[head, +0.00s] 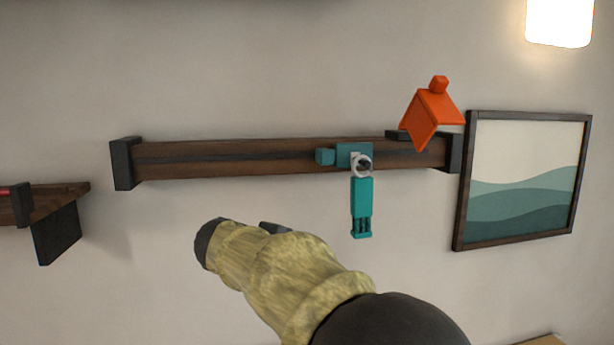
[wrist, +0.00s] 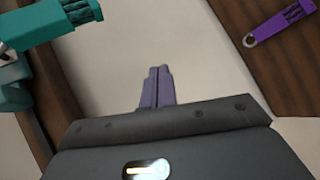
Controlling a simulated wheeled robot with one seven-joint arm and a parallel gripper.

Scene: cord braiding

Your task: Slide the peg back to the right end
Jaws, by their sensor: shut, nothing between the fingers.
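The peg is a teal slider (head: 347,155) with a square knob on a dark wooden rail (head: 230,158), right of its middle and short of the right end block (head: 454,153). A teal tag (head: 361,205) hangs from it by a pale ring. In the wrist view the teal tag (wrist: 50,28) shows at the upper left beside the rail, with part of the slider cut off at the edge. My gripper (wrist: 158,72) is shut and empty, apart from the tag. In the head view my arm is below the rail and the fingertips cannot be made out.
An orange roof-shaped piece (head: 432,115) overlaps the rail's right end in the head view. A framed picture (head: 523,180) hangs to the right. A shelf (head: 55,205) is at the left. A purple tag (wrist: 273,23) lies against a wooden surface in the wrist view.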

